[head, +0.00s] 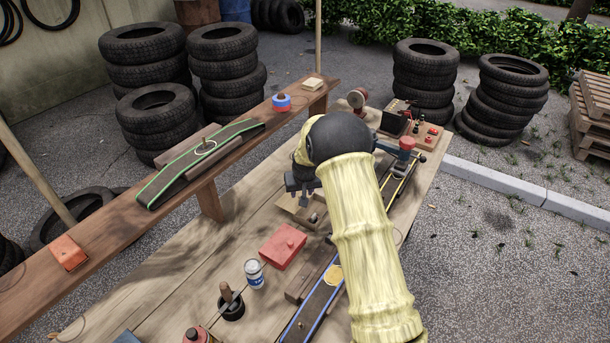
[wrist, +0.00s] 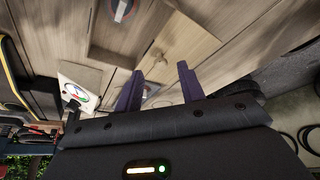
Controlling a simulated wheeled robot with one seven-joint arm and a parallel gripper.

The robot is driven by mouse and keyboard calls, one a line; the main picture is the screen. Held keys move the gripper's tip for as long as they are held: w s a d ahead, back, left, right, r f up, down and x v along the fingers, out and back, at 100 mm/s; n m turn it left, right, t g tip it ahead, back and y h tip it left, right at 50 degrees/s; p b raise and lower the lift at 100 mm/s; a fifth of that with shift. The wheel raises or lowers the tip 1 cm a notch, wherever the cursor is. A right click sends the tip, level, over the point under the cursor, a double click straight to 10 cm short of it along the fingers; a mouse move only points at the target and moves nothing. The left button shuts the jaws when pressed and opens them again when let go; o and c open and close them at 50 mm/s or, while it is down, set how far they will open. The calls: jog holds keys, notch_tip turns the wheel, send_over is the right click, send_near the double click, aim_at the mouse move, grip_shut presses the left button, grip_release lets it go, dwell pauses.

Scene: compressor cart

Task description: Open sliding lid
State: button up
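A small light-wood box (head: 290,207) sits on the workbench, partly hidden behind my arm in the head view. In the wrist view its wooden top appears as flat panels with raised edges (wrist: 185,40); I cannot tell clearly which panel is the sliding lid. My gripper (head: 304,190) is above the box, pointing down. Its two purple fingers (wrist: 160,88) are apart with nothing visible between them. I cannot tell whether they touch the wood.
A raised plank shelf (head: 110,230) runs along the left. A blue-edged track (head: 312,312) lies close on the right.

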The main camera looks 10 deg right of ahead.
jog(key=b+v, duration=0.1)
jog(key=v, duration=1.4)
jog(key=shift+d+r, duration=0.15)
jog(key=shift+r, duration=0.1)
jog(key=shift+s, duration=0.1)
jog(key=s+d+r+p, duration=0.1)
jog(key=s+p, duration=0.1)
jog(key=s, duration=0.7)
jog(key=s+d+r+g+p, duration=0.1)
jog(key=s, duration=0.9)
jog(key=s+d+r+g+p, duration=0.1)
jog(key=s+p, duration=0.1)
jog(key=s, duration=0.8)
jog(key=shift+r+p, duration=0.35)
